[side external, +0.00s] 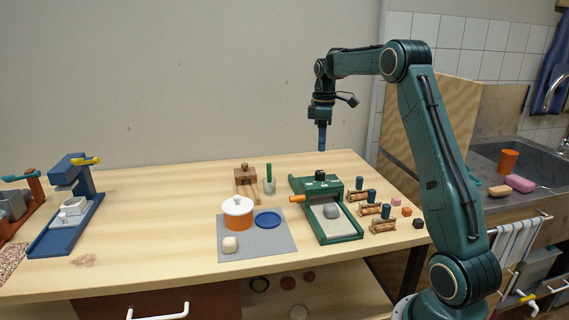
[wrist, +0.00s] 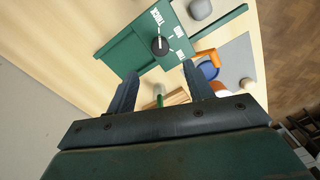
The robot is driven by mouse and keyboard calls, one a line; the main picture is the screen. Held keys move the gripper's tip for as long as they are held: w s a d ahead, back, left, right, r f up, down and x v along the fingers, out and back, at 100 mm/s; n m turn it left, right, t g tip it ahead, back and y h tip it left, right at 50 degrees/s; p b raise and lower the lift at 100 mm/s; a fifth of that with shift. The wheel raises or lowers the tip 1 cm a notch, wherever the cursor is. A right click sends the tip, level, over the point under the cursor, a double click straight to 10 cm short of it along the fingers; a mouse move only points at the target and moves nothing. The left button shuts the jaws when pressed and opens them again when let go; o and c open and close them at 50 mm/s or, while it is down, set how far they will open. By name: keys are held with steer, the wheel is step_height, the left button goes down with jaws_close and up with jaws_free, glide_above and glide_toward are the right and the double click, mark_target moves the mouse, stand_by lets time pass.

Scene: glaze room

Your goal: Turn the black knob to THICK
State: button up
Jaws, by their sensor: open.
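The black knob (side external: 320,175) stands on top of the green slab machine (side external: 356,228) on the table. In the wrist view the knob (wrist: 159,46) is round with a pale pointer mark, seen on a green panel (wrist: 126,52). The white word THICK (wrist: 157,17) is printed above it, with smaller labels to its right. The mark seems to point roughly upward; its exact setting is hard to tell. My gripper (side external: 322,150) points down above the knob, clear of it. In the wrist view my gripper (wrist: 160,69) has its fingers wide apart with nothing between them.
An orange handle (side external: 297,199) sticks out of the machine's left side. An orange pot with a white lid (side external: 238,212) stands on a grey mat (side external: 258,246). Several small stamps (side external: 370,209) stand to the machine's right. The table's left middle is clear.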

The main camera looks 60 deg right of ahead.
steer(key=shift+r, duration=1.95)
steer(key=s+a+r+m+t, duration=0.1)
steer(key=s+a+r, duration=0.15)
steer(key=a, duration=0.45)
steer(key=s+a+r+m+t+h, duration=0.1)
steer(key=s+a+r, duration=0.15)
steer(key=a, duration=0.55)
steer(key=s+a+r+t, duration=0.1)
steer(key=s+a+r, duration=0.15)
steer(key=a, duration=0.45)
steer(key=s+a+f+m+t, duration=0.1)
steer(key=s+a+f, duration=0.2)
steer(key=s+a, duration=0.2)
steer(key=s+a+f+m+t, duration=0.1)
steer(key=s+a+f, duration=0.3)
steer(key=s, duration=0.6)
steer(key=shift+s+a+f+m+t+y, duration=0.3)
steer(key=shift+a+m+t, duration=0.1)
steer(key=shift+a, duration=0.5)
